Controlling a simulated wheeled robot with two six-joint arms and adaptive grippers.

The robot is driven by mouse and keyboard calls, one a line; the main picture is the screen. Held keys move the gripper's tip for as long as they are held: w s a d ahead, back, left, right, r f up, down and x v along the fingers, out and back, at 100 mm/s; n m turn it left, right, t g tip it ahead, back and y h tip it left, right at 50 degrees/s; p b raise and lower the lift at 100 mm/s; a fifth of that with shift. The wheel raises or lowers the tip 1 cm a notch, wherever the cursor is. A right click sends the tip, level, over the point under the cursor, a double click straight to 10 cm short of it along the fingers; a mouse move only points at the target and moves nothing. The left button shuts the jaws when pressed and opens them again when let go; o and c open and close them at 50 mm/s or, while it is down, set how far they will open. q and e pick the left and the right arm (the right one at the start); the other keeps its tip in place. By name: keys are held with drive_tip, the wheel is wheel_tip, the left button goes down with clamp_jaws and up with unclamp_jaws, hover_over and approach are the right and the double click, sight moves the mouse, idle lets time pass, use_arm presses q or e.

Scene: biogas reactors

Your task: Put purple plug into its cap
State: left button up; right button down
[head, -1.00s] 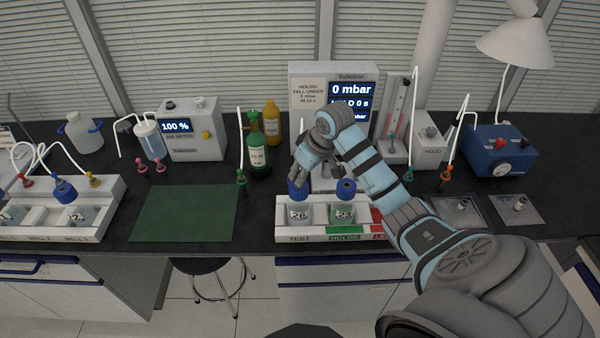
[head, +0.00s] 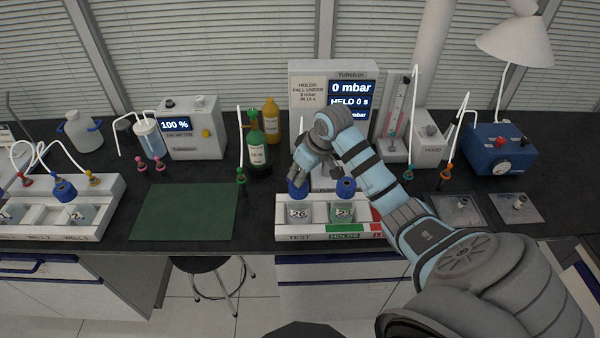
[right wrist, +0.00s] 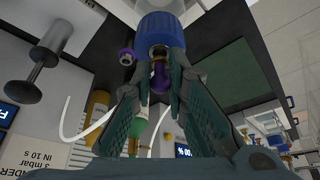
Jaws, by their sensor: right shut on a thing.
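My right gripper (head: 298,182) is at the blue cap (head: 298,189) of the left bottle (head: 298,212) in the white test rack (head: 300,236). In the right wrist view my right gripper (right wrist: 160,90) is shut on a small purple plug (right wrist: 160,74), close to the blue cap (right wrist: 160,28). Whether the plug touches the cap or sits in it cannot be told. A second purple ring-like piece (right wrist: 126,57) shows beside the cap. In the head view the fingers hide the plug. My left gripper is not in view.
A second blue-capped bottle (head: 343,208) stands right of the first in the rack. Behind stands a display box (head: 335,80). A green bottle (head: 257,150) and a green mat (head: 185,212) are to the left. The mat is clear.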

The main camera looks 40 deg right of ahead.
drive_tip(key=shift+f, duration=0.6)
idle(0.3)
drive_tip(key=c, duration=1.5)
unclamp_jaws()
drive_tip(key=shift+s, duration=0.1)
drive_tip(key=v, duration=1.2)
drive_tip(key=shift+r, duration=0.1)
